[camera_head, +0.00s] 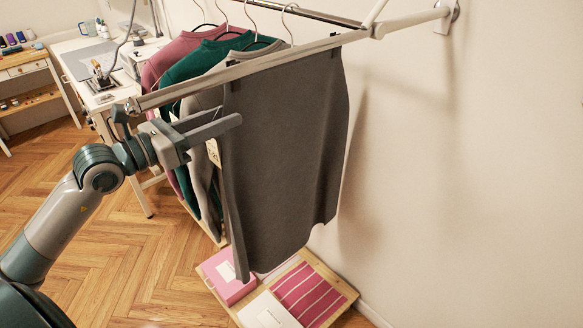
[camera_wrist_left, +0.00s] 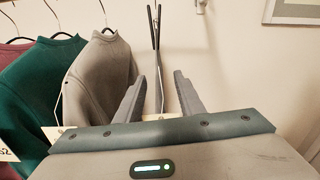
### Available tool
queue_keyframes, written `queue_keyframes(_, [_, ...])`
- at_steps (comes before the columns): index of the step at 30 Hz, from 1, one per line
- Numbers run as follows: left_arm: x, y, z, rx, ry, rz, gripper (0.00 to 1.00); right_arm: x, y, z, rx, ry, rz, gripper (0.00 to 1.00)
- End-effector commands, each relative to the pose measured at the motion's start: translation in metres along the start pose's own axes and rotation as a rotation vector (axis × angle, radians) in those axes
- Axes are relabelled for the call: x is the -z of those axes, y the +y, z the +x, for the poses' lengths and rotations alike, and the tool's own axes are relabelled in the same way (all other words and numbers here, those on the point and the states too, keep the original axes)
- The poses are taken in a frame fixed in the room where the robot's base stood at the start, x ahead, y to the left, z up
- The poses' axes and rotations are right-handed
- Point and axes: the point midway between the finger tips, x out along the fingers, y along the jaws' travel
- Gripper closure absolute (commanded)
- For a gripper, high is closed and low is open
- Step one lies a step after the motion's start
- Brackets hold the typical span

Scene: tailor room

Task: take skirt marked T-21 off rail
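A dark grey skirt (camera_head: 285,150) hangs by clips at the front end of the rail (camera_head: 250,67). A small pale tag (camera_head: 213,152) hangs at its left edge, its lettering too small to read surely. My left gripper (camera_head: 228,122) is at the skirt's upper left edge, just above the tag, its fingers level and apart. In the left wrist view the open fingers (camera_wrist_left: 158,95) stand either side of a thin dark upright shape (camera_wrist_left: 155,30), which looks like the skirt edge-on. Whether either finger touches the cloth cannot be told. My right gripper is not in view.
Grey, green (camera_head: 200,62) and pink (camera_head: 165,60) garments hang close behind the skirt. Below is a low wooden board with a pink box (camera_head: 228,280) and folded striped cloth (camera_head: 308,295). The wall (camera_head: 480,160) is at the right. Open floor lies at the left.

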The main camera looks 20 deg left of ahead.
Motion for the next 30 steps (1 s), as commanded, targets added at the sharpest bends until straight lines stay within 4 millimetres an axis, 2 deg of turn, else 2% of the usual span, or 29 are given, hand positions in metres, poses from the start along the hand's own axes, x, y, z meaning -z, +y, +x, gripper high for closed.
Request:
queue_keyframes(1, [-0.004, 0.000, 0.006, 0.000, -0.001, -0.002, 0.65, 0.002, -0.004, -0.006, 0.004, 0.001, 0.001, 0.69])
queue_keyframes(7, [-0.002, 0.000, 0.019, 0.000, -0.002, 0.000, 0.65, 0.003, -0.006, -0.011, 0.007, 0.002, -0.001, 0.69])
queue_keyframes(20, [-0.001, 0.000, 0.021, 0.000, 0.000, 0.000, 0.65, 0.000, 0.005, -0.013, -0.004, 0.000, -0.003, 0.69])
queue_keyframes(26, [-0.006, 0.001, 0.032, -0.001, 0.000, -0.001, 0.65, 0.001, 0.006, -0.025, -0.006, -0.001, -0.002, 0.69])
queue_keyframes(30, [-0.011, 0.002, 0.045, -0.001, 0.000, -0.001, 0.65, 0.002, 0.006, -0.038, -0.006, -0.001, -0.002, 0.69])
